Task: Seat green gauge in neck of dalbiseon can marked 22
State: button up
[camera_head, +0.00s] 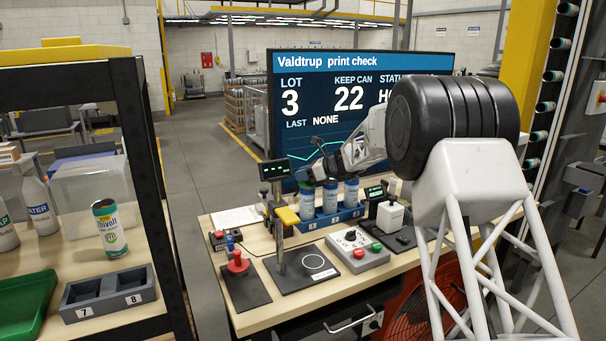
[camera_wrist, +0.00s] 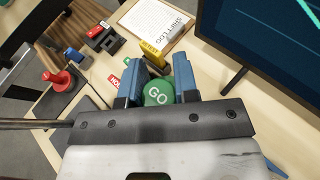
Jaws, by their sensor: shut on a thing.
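My gripper (camera_wrist: 160,66) is shut on the green gauge (camera_wrist: 157,94), whose round face reads "GO", in the wrist view. In the head view my gripper (camera_head: 306,178) is above the workbench, close to the tops of the blue-labelled cans. Three of these cans, left (camera_head: 307,203), middle (camera_head: 330,198) and right (camera_head: 351,192), stand upright in a blue rack (camera_head: 332,216). Their numbers are too small to read, so I cannot tell which is can 22. The can necks and the gauge's lower end are hidden.
The screen (camera_head: 350,97) reads "Keep can 22". A red-knobbed stand (camera_head: 238,264), a button box (camera_head: 358,250) and a post with a yellow block (camera_head: 287,215) crowd the bench. A green-labelled can (camera_head: 109,228) and a tray marked 7 and 8 (camera_head: 108,297) are at left.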

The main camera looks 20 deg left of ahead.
jog(key=shift+f, duration=0.45)
jog(key=o, duration=1.1)
jog(key=shift+d, duration=0.15)
jog(key=shift+v, duration=3.75)
jog(key=shift+r, duration=0.1)
jog(key=shift+s, duration=0.1)
